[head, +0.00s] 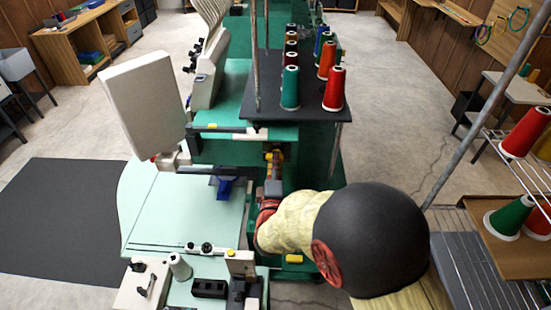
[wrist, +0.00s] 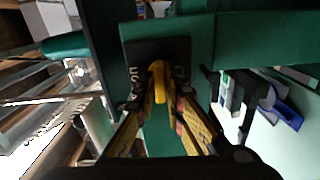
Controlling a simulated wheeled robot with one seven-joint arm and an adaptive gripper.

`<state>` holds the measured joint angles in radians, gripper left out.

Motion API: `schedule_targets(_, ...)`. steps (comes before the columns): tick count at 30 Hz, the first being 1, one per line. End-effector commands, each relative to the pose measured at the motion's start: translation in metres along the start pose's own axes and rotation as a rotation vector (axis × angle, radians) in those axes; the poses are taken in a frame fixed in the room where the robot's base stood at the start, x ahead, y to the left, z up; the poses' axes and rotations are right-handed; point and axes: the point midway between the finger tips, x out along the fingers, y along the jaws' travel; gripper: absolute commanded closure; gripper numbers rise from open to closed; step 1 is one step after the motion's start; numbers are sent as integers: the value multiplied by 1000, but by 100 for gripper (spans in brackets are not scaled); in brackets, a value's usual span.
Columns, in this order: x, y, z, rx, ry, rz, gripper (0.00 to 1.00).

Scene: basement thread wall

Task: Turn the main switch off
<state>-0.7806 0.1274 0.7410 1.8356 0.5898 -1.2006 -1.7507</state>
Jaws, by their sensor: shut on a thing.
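The main switch is a yellow knob (wrist: 159,78) on a black plate (wrist: 137,52), fixed to a green machine panel. White lettering, seemingly ON turned over, shows at the plate's left side in the wrist view; the right side is partly covered by my finger. The knob's bar stands upright in that view. My gripper (wrist: 162,95) has its two yellow fingers closed on the knob from both sides. In the head view my gripper (head: 273,168) reaches the green machine's front beside the pale table, and my arm hides most of the switch.
The green machine carries a dark thread shelf (head: 262,88) with several cones above my gripper. A pale green worktable (head: 180,215) lies left of my arm. A rack with thread cones (head: 510,217) stands at the right. A blue part (wrist: 283,112) sits right of the switch.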

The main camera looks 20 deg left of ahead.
Motion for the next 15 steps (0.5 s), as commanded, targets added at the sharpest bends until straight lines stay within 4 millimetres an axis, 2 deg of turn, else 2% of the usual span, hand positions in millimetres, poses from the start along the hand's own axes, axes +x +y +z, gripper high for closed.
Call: schedule_targets(15,0,-1,-1,-75,2,-1,100)
